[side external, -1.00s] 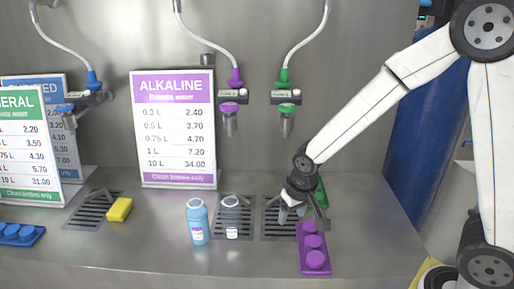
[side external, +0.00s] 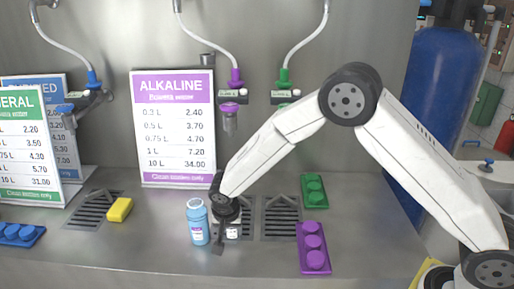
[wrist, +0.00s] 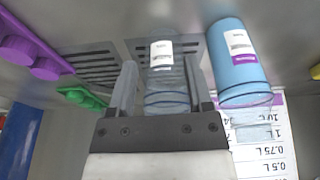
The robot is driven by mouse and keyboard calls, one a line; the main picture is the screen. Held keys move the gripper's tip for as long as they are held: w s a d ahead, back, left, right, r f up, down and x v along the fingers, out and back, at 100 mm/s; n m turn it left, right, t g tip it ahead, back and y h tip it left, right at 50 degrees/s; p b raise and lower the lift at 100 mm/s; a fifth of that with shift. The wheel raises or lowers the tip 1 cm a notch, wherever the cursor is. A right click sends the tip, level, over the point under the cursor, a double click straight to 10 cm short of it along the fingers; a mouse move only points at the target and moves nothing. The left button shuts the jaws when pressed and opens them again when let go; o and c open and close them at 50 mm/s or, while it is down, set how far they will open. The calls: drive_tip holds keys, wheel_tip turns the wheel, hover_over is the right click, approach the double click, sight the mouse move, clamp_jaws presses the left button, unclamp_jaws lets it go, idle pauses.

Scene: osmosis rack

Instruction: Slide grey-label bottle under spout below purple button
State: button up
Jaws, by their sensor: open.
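The clear bottle with a whitish-grey label (side external: 233,232) stands by the middle drain grate, mostly hidden behind my gripper (side external: 225,236) in the side view. In the wrist view the bottle (wrist: 163,56) shows between my two open fingers (wrist: 160,86), and I cannot tell whether they touch it. The purple button (side external: 230,108) is on the valve, with its spout (side external: 230,125) just below, above the middle grate. A blue bottle with a white and purple label (side external: 197,228) stands close on the left of my gripper; it also shows in the wrist view (wrist: 235,60).
The purple ALKALINE sign (side external: 175,135) stands behind. A purple block (side external: 313,248) and a green block (side external: 314,190) lie right of the right grate (side external: 281,217). A yellow sponge (side external: 120,210) lies left. The counter front is clear.

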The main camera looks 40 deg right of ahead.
sight(232, 251)
drive_tip(key=shift+f, duration=0.25)
drive_tip(key=shift+s+a+x, duration=0.1)
drive_tip(key=shift+x, duration=1.6)
drive_tip(key=shift+s+a+x, duration=0.15)
drive_tip(key=shift+x, duration=1.55)
drive_tip(key=shift+w+d+f, duration=0.1)
drive_tip(key=shift+w+d, duration=2.1)
drive_tip(key=shift+w, duration=0.25)
drive_tip(key=shift+w+d+f, duration=0.1)
drive_tip(key=shift+w+d, duration=2.1)
drive_tip(key=shift+w, duration=0.2)
drive_tip(key=shift+s+a+r, duration=0.1)
drive_tip(key=shift+s+a, duration=1.6)
drive_tip(key=shift+s, duration=0.15)
drive_tip(key=s+v, duration=0.1)
drive_tip(key=v, duration=0.6)
drive_tip(key=shift+a, duration=0.4)
drive_tip(key=shift+r, duration=0.15)
